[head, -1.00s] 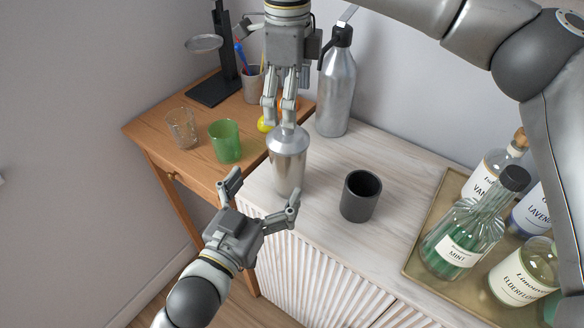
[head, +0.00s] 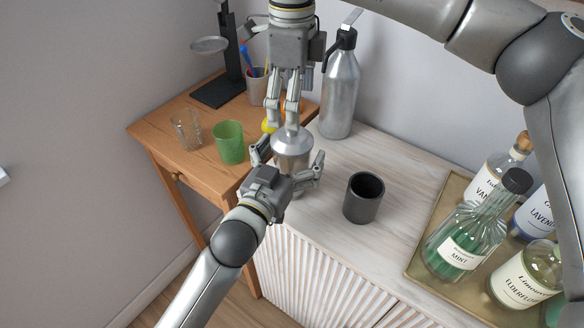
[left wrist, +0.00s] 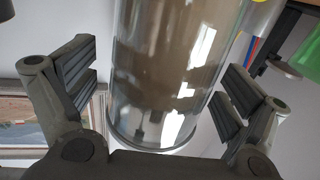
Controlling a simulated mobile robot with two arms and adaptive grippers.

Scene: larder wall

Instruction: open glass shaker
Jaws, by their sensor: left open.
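My left gripper (head: 289,152) is open, one finger on each side of the shaker. In the left wrist view the reflective shaker body (left wrist: 165,75) stands between the spread fingers, with gaps on both sides. My right gripper (head: 282,120) points down from above, its two fingertips close together at the top of the cap. I cannot tell whether they grip it. The lower shaker is partly hidden by my left gripper.
A dark grey cup (head: 363,198) stands right of the shaker. A tall silver bottle (head: 340,95) is behind it. A tray (head: 428,225) of labelled bottles is at right. A green glass (head: 229,143) and a clear glass (head: 187,130) stand on the wooden table.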

